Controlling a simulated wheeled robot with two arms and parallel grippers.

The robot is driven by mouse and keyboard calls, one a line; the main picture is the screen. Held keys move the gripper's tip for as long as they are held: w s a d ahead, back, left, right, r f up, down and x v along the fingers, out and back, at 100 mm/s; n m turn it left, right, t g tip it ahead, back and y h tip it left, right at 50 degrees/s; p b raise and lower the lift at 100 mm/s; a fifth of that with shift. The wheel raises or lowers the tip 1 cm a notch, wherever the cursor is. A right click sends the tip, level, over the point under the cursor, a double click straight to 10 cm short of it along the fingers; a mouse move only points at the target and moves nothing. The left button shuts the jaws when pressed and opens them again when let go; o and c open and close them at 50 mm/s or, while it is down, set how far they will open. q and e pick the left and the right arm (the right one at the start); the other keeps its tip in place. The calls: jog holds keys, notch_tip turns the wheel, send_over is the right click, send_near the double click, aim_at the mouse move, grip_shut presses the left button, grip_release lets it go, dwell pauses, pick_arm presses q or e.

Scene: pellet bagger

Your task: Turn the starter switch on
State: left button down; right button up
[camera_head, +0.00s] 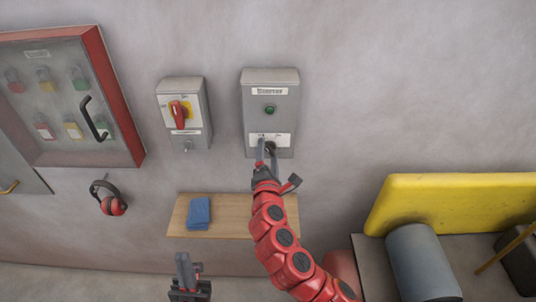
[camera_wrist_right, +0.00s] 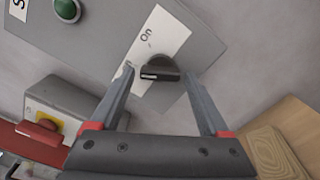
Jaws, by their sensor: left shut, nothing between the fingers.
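The grey starter box (camera_head: 270,88) hangs on the wall, with a green round lamp (camera_head: 270,110) and a white label below. Its black starter switch (camera_wrist_right: 160,70) shows in the right wrist view as a knob beside the word "On". My right gripper (camera_head: 266,146) is at the lower part of the box and partly hides the switch in the head view. In the wrist view its fingers (camera_wrist_right: 159,76) are apart, with the knob between their tips; I cannot tell whether they touch it. My left gripper (camera_head: 187,270) is shut and empty, low and away from the boxes.
A grey box with a red rotary handle (camera_head: 179,114) hangs left of the starter box. Further left are a red-framed lock cabinet (camera_head: 122,95) and ear defenders (camera_head: 113,205).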

jog(key=c, duration=1.1)
jog(key=shift+f+m+b, duration=0.2)
jog(key=shift+m+b, duration=0.4)
jog(key=shift+b, duration=0.45)
jog(key=m+b, duration=0.9)
jog(key=b, duration=0.4)
jog(key=shift+r, duration=0.1)
jog(key=shift+r+m+b, duration=0.25)
jog(key=shift+m+b, duration=0.75)
jog(key=shift+b, duration=0.15)
jog(key=o, duration=1.4)
jog(key=shift+c, duration=0.2)
jog(key=shift+r, duration=0.1)
jog(key=shift+s, duration=0.1)
